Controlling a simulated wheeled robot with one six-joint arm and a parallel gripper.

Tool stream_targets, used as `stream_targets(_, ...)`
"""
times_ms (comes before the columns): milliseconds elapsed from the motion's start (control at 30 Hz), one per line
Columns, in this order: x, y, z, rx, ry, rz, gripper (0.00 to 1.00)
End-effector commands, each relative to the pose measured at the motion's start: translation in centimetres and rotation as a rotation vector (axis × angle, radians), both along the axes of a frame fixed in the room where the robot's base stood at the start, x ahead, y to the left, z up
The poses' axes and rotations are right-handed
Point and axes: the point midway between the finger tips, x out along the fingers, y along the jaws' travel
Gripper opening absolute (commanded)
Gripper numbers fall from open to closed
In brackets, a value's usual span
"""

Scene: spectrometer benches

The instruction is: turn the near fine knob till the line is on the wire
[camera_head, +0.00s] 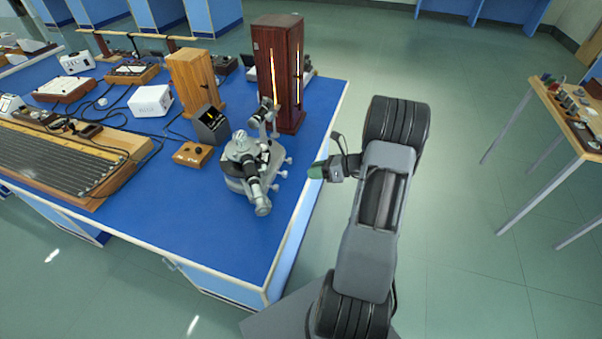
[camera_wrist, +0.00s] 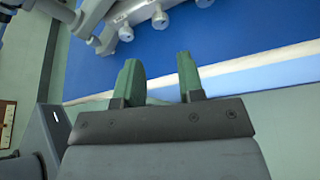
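A grey spectrometer (camera_head: 240,180) stands near the right edge of the blue bench. Several small pale knobs stick out from its right side; the nearest to the camera is a knob (camera_head: 275,187). In the wrist view, knobs (camera_wrist: 160,20) show at the top, beyond my fingertips. My gripper (camera_head: 316,172) is to the right of the knobs, by the bench edge. In the wrist view its two green fingers (camera_wrist: 157,62) are apart with nothing between them, and they touch no knob.
A tall dark-red wooden lamp housing (camera_head: 265,75) stands behind the spectrometer. A small wooden box with a dark knob (camera_head: 192,154) is at its left. The blue bench top (camera_head: 215,235) is clear in front. Open floor lies right of the bench.

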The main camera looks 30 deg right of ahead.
Motion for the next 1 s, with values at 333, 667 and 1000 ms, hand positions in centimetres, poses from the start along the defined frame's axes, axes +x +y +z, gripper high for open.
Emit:
stream_targets(333, -2.2, -2.7, 1.3, 0.000, 0.000, -0.001, 0.35)
stream_targets(667, -2.4, -2.8, 1.4, 0.000, 0.001, 0.001, 0.35)
stream_targets(1000, -2.4, -2.8, 1.4, -0.003, -0.002, 0.002, 0.35)
